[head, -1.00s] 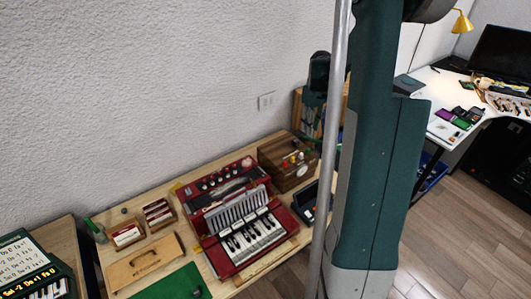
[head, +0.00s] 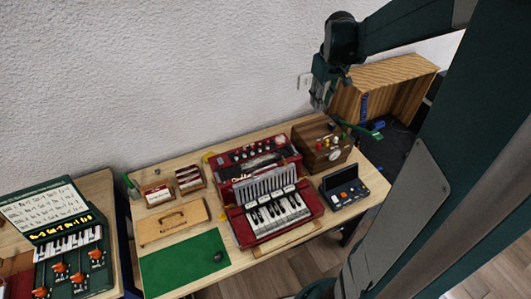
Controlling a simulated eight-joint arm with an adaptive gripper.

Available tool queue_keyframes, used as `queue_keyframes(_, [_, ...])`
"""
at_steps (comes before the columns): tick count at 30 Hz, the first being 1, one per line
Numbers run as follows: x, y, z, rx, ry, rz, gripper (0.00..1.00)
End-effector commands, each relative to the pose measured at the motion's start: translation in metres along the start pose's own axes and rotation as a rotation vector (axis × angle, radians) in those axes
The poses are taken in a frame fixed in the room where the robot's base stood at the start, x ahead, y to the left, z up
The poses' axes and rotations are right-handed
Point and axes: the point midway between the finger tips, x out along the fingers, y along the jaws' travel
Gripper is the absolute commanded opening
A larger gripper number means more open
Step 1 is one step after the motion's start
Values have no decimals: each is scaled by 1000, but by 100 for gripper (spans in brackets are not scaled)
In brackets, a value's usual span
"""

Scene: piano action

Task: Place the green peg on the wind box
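The wind box is probably the brown wooden box (head: 309,134) at the right rear of the table in the head view. It has several small coloured pegs on top and a pale round disc on its front. A small green piece (head: 343,135) shows by its top right edge, but I cannot tell whether it is the green peg. A longer green bar (head: 364,133) runs to the right of the box, apart from the table top in the picture. My gripper (head: 319,104) hangs above the box, pointing down. Its fingers are too small and dark to tell if they hold anything.
A red keyboard instrument (head: 236,226) stands left of the box. A dark button panel (head: 345,190) lies in front of it. A green mat (head: 180,268), a wooden case (head: 172,222) and card trays are further left. A striped wooden cabinet (head: 385,80) stands behind right.

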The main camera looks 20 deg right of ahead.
Motion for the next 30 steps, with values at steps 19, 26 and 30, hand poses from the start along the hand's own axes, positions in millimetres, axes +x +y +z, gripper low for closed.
queue_keyframes(19, [-72,-130,37,0,154,21,24])
queue_keyframes(26, [-90,-170,58,3,210,17,24])
queue_keyframes(30, [-98,-193,72,5,245,12,24])
